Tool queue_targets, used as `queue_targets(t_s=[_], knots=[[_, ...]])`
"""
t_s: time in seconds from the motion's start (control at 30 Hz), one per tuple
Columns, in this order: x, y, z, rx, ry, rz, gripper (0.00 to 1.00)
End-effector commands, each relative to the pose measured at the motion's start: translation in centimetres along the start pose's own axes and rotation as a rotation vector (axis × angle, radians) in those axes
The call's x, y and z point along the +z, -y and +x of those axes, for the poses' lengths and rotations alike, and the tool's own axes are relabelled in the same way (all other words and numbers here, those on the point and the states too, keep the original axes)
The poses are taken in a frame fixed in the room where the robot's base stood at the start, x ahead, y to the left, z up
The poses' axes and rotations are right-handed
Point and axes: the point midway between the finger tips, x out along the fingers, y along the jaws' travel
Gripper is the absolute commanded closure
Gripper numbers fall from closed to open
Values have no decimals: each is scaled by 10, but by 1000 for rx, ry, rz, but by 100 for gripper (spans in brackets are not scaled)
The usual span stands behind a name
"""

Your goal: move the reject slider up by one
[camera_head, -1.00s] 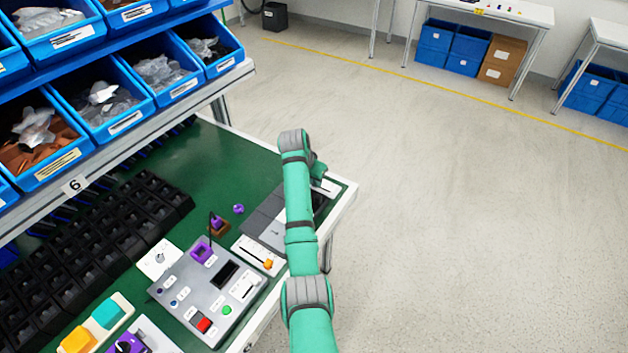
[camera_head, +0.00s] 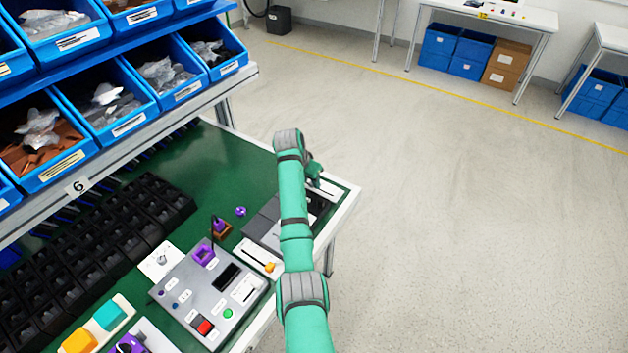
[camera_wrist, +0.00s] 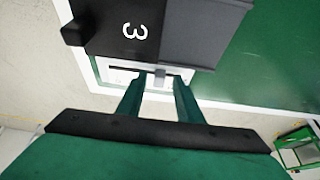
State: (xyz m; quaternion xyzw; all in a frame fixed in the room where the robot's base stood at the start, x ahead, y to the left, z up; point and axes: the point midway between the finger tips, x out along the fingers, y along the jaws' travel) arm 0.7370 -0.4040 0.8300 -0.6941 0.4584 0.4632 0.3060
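A white slider panel (camera_wrist: 120,78) with a dark slot shows ahead of my gripper in the wrist view; I cannot read a label on it. A small grey knob (camera_wrist: 160,80) stands on it. My gripper (camera_wrist: 160,76) is open, with one finger on each side of the knob and small gaps visible beside it. In the head view the panel (camera_head: 332,190) lies at the table's far right corner, partly hidden by my arm, with my gripper (camera_head: 314,172) over it. A second white slider panel (camera_head: 255,256) with an orange knob (camera_head: 270,267) lies nearer.
A dark block marked 3 (camera_wrist: 125,30) and a grey block (camera_wrist: 205,32) adjoin the panel. A grey control box (camera_head: 210,292) and black bins (camera_head: 90,230) occupy the green table (camera_head: 235,165). Blue bins (camera_head: 165,80) hang above at left. Open floor lies right.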

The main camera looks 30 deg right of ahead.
Motion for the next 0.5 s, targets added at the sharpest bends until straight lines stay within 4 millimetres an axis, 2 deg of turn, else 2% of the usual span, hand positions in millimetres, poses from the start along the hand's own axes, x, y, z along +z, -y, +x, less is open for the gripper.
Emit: queue_targets(t_s=[0.17, 0.5], knots=[[-1, 1, -18, -2, -2, 1, 67], [0, 2, -81, -2, -2, 0, 67]])
